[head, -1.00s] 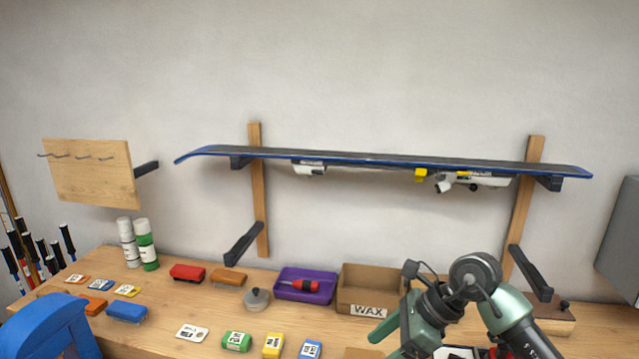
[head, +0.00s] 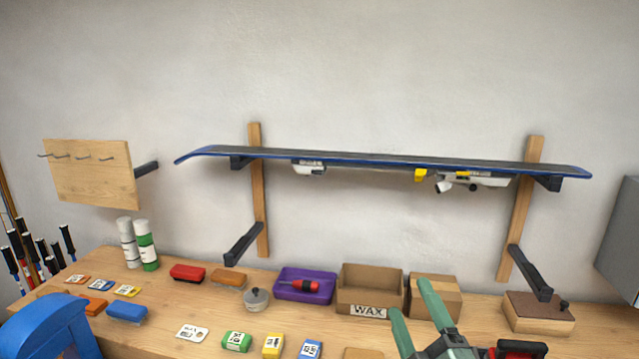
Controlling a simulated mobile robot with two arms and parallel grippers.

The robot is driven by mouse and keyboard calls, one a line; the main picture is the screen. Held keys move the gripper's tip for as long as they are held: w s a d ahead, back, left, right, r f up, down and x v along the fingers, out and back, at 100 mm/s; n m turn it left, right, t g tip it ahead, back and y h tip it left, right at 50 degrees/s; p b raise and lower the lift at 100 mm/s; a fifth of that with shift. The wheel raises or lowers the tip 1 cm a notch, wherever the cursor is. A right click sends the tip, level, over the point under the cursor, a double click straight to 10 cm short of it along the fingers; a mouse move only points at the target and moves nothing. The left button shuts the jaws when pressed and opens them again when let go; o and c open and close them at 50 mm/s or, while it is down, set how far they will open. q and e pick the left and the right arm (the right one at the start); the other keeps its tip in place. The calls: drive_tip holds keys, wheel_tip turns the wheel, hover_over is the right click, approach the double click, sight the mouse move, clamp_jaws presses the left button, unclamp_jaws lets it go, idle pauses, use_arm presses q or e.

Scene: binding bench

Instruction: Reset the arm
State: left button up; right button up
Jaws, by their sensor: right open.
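My right gripper (head: 418,318) shows at the lower right of the head view, with two green fingers spread apart and nothing between them. It is over the front part of the bench (head: 200,335), in front of a plain cardboard box (head: 445,300). The rest of my right arm is mostly below the picture. My left gripper is not in view.
A ski (head: 380,160) rests on wall brackets above the bench. A WAX box (head: 365,290), a purple tray (head: 292,292) with a red screwdriver, and a wooden block (head: 538,312) stand along the back. Several wax blocks and brushes lie at the left and front.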

drive_tip(key=s+d+f+m+g+h, duration=0.3)
drive_tip(key=s+f+m+g, duration=0.15)
drive_tip(key=f, duration=0.45)
drive_tip(key=s+d+f+m+g+h, duration=0.3)
drive_tip(key=s+d+f+m+g, duration=0.15)
drive_tip(key=f, duration=0.35)
drive_tip(key=s+a+f+m+g+y, duration=0.15)
drive_tip(key=s+f+g, duration=0.35)
drive_tip(key=s, duration=0.5)
drive_tip(key=s+a+f+m+g+y, duration=0.1)
drive_tip(key=s+a+f+m+g, duration=0.2)
drive_tip(key=s+f, duration=0.55)
wheel_tip(320, 180, down, 30)
drive_tip(key=s+d+r+g+b, duration=0.1)
drive_tip(key=s+d+g+b, duration=0.15)
drive_tip(key=b, duration=0.25)
drive_tip(key=s+d+f+b, duration=0.1)
drive_tip(key=s+f+b, duration=0.1)
drive_tip(key=s+f, duration=0.6)
drive_tip(key=s+d+f+b, duration=0.1)
drive_tip(key=s+f+b, duration=0.2)
drive_tip(key=s+f, duration=0.5)
wheel_tip(320, 180, down, 6)
drive_tip(key=shift+r, duration=0.25)
drive_tip(key=shift+n+g, duration=0.25)
